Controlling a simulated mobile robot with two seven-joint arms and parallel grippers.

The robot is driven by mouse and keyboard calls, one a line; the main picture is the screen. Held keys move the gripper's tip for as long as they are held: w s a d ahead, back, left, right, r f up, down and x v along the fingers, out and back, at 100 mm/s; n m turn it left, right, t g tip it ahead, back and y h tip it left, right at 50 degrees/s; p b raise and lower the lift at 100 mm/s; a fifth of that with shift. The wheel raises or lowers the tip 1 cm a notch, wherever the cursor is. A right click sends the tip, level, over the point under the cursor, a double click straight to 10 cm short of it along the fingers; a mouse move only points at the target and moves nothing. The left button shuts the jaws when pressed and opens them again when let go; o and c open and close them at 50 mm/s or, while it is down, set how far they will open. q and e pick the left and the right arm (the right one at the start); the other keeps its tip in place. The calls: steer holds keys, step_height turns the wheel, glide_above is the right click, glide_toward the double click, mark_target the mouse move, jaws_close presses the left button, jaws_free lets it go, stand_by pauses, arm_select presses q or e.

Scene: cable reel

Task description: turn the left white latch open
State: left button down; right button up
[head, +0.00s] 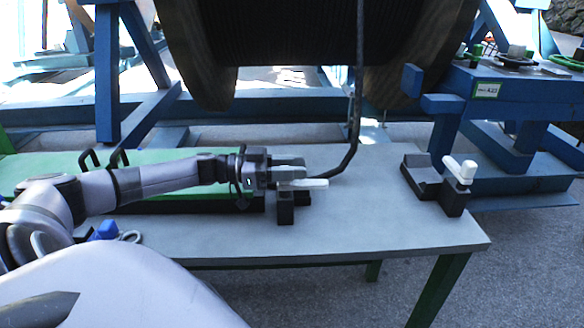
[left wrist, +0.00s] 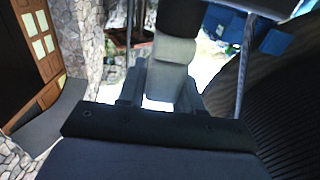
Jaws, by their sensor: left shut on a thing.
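The left white latch (head: 308,184) sits on a small black clamp block (head: 286,207) near the middle of the grey table. Its lever lies about level, with its free end pointing right. My left gripper (head: 290,176) reaches in from the left and is shut on this latch; the fingers cover its left part. In the left wrist view the pale latch (left wrist: 172,52) shows between the fingers of my left gripper (left wrist: 160,88). A second white latch (head: 460,169) stands on a black block at the table's right end. My right gripper is not in view.
A black cable (head: 355,125) hangs from the large reel (head: 300,40) down to the clamp behind the left latch. A green board (head: 60,168) lies under my left arm. The grey table (head: 380,225) is clear between the two clamps. Blue frames stand behind.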

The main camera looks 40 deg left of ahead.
arm_select(q)
steer(key=c, duration=0.8)
jaws_free()
steer(key=shift+w+d, duration=0.1)
steer(key=shift+c, duration=0.2)
steer(key=shift+s+a+f, duration=0.15)
steer(key=shift+s+a, duration=0.35)
steer(key=shift+v, duration=2.95)
